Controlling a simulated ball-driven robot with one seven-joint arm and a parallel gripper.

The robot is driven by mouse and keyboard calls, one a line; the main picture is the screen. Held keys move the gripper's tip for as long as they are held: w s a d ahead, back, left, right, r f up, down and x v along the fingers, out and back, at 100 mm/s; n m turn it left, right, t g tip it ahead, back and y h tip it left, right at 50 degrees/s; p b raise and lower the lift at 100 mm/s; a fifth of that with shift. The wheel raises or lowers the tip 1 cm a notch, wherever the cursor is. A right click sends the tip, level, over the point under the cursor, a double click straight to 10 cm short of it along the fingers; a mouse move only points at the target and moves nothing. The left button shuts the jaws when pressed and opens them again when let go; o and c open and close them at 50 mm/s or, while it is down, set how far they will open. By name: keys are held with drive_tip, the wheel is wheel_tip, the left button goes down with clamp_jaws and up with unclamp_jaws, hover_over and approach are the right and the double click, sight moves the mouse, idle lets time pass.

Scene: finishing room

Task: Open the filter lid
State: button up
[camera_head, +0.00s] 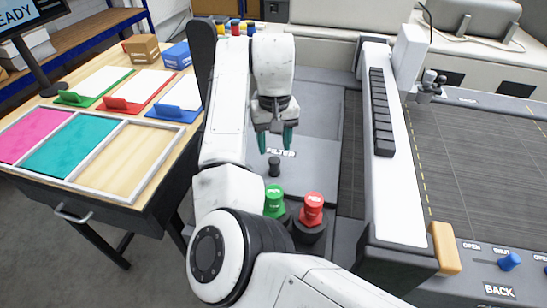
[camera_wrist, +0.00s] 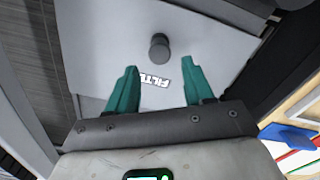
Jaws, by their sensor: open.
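The filter lid (camera_head: 310,158) is a flat light grey panel with a "FILTER" label and a short dark knob (camera_head: 274,166). In the wrist view the lid (camera_wrist: 105,60) looks flat, and its knob (camera_wrist: 159,47) stands beyond the fingertips. My gripper (camera_head: 276,145) is above the lid, pointing down, with teal fingers apart and nothing between them. In the wrist view my gripper (camera_wrist: 160,78) frames the label, and the knob is apart from both fingers.
A green knob (camera_head: 275,203) and a red knob (camera_head: 313,208) stand in front of the lid. A white rail (camera_head: 385,150) with dark keys runs along its right. A table with coloured trays (camera_head: 125,170) is at the left.

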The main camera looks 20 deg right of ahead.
sight(274, 159)
wheel_tip(274, 159, down, 6)
drive_tip(key=shift+f+p, duration=0.25)
drive_tip(key=shift+p, duration=0.1)
drive_tip(key=shift+c, duration=0.5)
clamp_jaws()
